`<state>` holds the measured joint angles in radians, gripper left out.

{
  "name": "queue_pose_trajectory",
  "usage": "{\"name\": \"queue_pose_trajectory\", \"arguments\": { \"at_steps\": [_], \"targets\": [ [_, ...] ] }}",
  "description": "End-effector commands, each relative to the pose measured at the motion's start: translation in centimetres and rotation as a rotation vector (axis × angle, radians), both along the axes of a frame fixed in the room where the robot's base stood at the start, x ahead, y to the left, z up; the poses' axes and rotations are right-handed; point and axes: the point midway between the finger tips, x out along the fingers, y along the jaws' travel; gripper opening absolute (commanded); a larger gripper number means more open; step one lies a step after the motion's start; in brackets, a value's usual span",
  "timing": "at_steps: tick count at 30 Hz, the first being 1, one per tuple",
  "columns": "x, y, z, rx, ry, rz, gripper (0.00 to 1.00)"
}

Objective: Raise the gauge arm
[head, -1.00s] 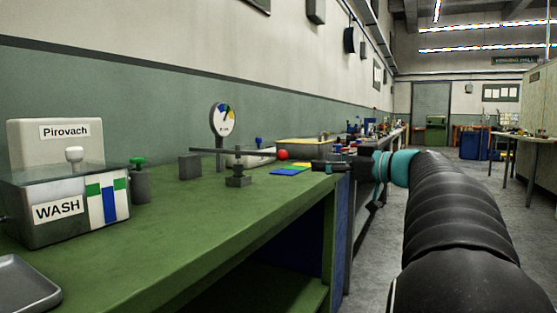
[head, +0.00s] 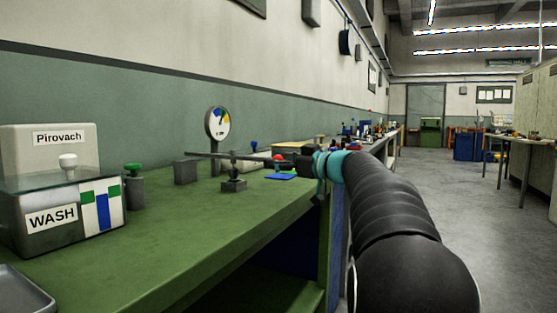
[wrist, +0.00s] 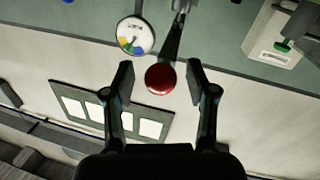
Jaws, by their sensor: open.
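The gauge arm (head: 228,156) is a thin dark bar on a small dark post (head: 233,184) on the green bench. It lies roughly level and ends in a red ball (head: 278,157) at its right. In the wrist view the red ball (wrist: 159,78) sits between my two spread fingers, with a gap on each side. The dark bar (wrist: 173,42) runs up from it. My gripper (head: 288,154) is open at the ball's end of the bar, partly overlapping it in the head view. Its fingers (wrist: 160,80) show clearly in the wrist view.
A round dial gauge (head: 218,122) stands behind the bar. A blue pad (head: 281,176) lies under the ball's end. A grey block (head: 185,172), a green-topped knob (head: 133,168) and a WASH box (head: 50,218) stand to the left. The floor aisle at right is clear.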

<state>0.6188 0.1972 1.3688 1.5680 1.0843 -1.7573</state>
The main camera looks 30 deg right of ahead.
Motion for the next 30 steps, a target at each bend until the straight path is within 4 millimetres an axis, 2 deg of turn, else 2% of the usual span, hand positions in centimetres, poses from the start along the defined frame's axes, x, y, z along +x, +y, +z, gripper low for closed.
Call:
{"name": "queue_pose_trajectory", "arguments": {
  "at_steps": [11, 18, 23, 30],
  "targets": [
    [0.5, 0.3, 0.0, -0.001, 0.0, 0.0, 0.57],
    [0.5, 0.3, 0.0, -0.001, 0.0, 0.0, 0.0],
    [0.5, 0.0, 0.0, 0.0, 0.0, -0.001, 0.0],
    [0.8, 1.2, 1.2, -0.001, -0.003, 0.013, 0.0]
  ]
}}
